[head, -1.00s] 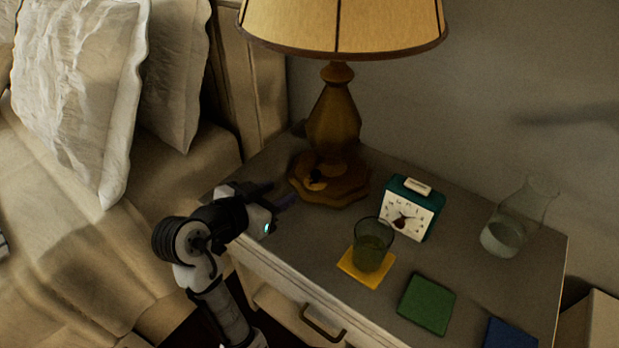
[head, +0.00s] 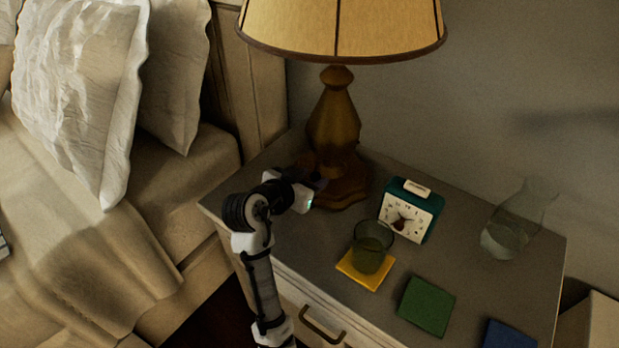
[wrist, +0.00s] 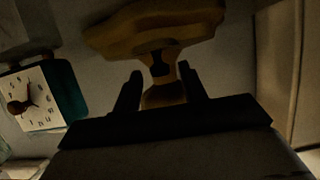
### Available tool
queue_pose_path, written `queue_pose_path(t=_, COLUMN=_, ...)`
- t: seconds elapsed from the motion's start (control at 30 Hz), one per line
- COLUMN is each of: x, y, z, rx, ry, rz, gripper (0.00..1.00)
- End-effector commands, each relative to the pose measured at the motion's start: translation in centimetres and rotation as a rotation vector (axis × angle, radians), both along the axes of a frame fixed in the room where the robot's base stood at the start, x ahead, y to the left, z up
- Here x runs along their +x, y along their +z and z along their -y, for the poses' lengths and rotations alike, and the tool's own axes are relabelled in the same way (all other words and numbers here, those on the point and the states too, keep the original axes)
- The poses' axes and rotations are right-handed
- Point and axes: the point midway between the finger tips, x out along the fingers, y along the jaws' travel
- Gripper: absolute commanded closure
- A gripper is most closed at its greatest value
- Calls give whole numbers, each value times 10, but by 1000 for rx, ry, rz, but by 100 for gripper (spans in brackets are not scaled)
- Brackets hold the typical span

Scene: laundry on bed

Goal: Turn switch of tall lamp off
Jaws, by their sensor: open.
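The tall lamp (head: 333,115) stands at the back left of the nightstand, with a turned brown body and a wide stepped base. Its shade glows faintly yellow. My gripper (head: 316,181) is low in front of the base's left side and hides the small dark switch there in the head view. In the wrist view the lamp (wrist: 158,20) is upside down. The two fingers of my gripper (wrist: 160,90) are apart, one on each side of the lamp's narrow part. A dark patch between them may be the switch. I cannot tell whether they touch it.
On the nightstand (head: 290,250), a teal clock (head: 408,212) stands right of the lamp. A glass (head: 371,246) sits on a yellow coaster (head: 363,277) in front. A glass carafe (head: 515,225) stands at the right. Green (head: 426,305) and blue (head: 510,336) coasters lie nearer. The bed is at left.

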Motion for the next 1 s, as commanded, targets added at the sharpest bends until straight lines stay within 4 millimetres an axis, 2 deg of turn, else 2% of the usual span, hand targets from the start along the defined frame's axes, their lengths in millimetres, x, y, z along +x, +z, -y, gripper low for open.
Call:
queue_pose_path(t=0.07, x=0, y=0, z=0, rx=0, ry=0, rz=0, gripper=58)
queue_pose_path(t=0.4, x=0, y=0, z=0, rx=0, ry=0, rz=0, gripper=100)
queue_pose_path(t=0.57, x=-1, y=1, z=1, rx=-1, ry=25, rz=-2, gripper=100)
queue_pose_path(t=1.0, x=-4, y=1, z=8, rx=-1, ry=333, rz=-6, gripper=100)
